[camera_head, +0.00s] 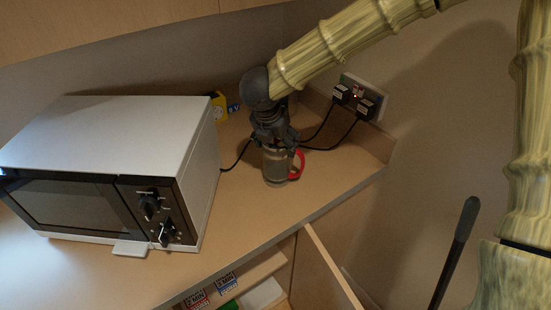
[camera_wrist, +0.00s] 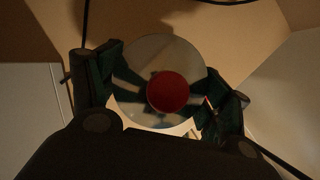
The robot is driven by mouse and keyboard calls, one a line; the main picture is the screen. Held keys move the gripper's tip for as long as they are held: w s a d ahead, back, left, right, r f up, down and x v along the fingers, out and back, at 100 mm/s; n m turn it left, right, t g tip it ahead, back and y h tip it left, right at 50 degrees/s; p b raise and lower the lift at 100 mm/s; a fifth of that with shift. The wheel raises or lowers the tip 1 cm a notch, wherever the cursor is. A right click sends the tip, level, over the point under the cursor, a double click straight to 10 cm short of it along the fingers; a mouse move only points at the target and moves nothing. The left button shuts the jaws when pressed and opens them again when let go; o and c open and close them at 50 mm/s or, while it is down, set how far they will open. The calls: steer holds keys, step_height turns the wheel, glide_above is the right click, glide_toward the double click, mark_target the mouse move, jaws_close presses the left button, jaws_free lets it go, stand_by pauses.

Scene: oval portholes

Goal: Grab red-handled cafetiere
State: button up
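The cafetiere (camera_head: 276,168) stands on the counter, right of the microwave. It has a clear body and a red handle (camera_head: 299,165) facing right. My gripper (camera_head: 275,142) is directly above it, pointing down, with its fingers around its upper part. In the wrist view the round shiny lid (camera_wrist: 150,55) with its red knob (camera_wrist: 168,92) lies between the two dark green fingers of my gripper (camera_wrist: 163,88). The fingers are spread at opposite sides of the lid, very close to its edge. I cannot tell whether they press on it. The handle is mostly hidden in the wrist view.
A white microwave (camera_head: 110,130) stands to the left on the wooden counter (camera_head: 250,215). Black plugs and cables (camera_head: 340,130) run from the wall socket (camera_head: 362,92) behind the cafetiere. A yellow item (camera_head: 218,105) sits at the back. The counter in front is clear.

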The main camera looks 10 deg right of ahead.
steer(key=c, duration=1)
steer(key=shift+c, duration=0.3)
steer(key=shift+r, duration=0.1)
